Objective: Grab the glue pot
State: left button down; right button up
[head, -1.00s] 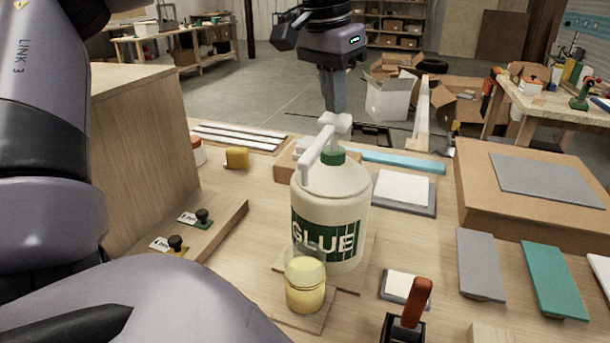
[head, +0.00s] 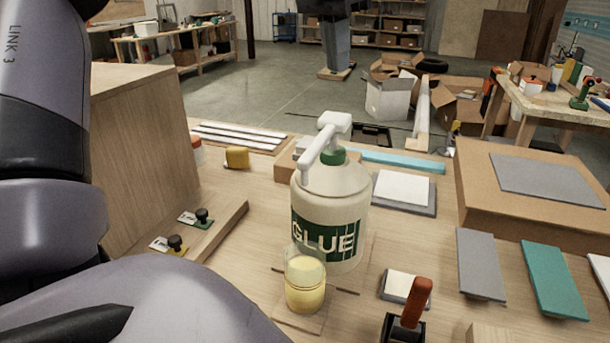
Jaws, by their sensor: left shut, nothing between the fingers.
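A small see-through pot (head: 305,284) with pale yellow content stands upright on a thin wooden square near the table's front. I take it for the glue pot. Right behind it stands a big cream bottle (head: 331,208) with a green "GLUE" label and a white pump head (head: 325,140). The pot overlaps the bottle's lower left in the picture; I cannot tell if they touch. My left gripper (head: 336,66) is at the top of the head view, fingers pointing down, shut and empty. It is above the bottle's pump and apart from the pot. My right gripper is not in view.
A wooden box (head: 145,150) and two small knobbed stamps (head: 203,218) are on the left. An orange-handled tool (head: 414,305) stands at front right. Grey (head: 480,264) and teal (head: 553,279) panels lie on the right.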

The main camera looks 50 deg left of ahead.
aim_at(304, 273)
jog(key=k+l, duration=0.55)
jog(key=l, duration=0.2)
jog(key=k+l, duration=0.6)
jog(key=l, duration=0.1)
